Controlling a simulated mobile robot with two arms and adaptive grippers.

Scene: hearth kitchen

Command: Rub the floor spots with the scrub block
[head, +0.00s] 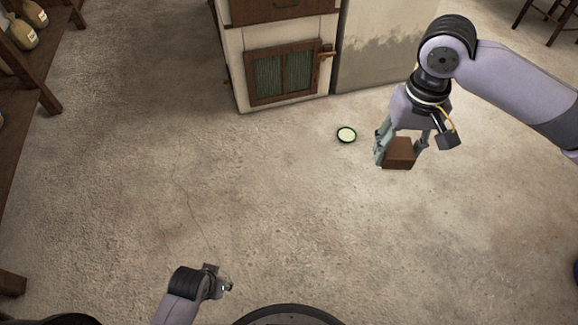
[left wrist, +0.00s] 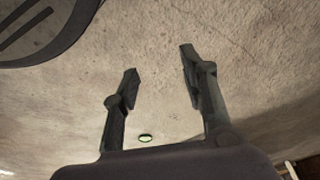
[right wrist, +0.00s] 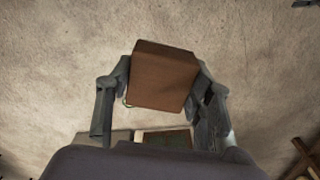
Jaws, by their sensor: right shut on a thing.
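The scrub block (head: 399,154) is a reddish-brown block. My right gripper (head: 401,148) is shut on it, with one finger at each side, and holds it at the right of the head view. In the right wrist view the block (right wrist: 163,76) sits between the fingertips. I cannot tell whether it touches the floor. My left gripper (head: 223,285) is low in the head view, empty; its fingers stand apart in the left wrist view (left wrist: 159,65). I make out no clear spots on the mottled floor (head: 240,190).
A small round pale disc with a dark rim (head: 347,135) lies on the floor, left of the block. A white cabinet with a brown-framed door (head: 284,74) stands behind it. Wooden shelves (head: 30,75) line the left edge. The middle floor is clear.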

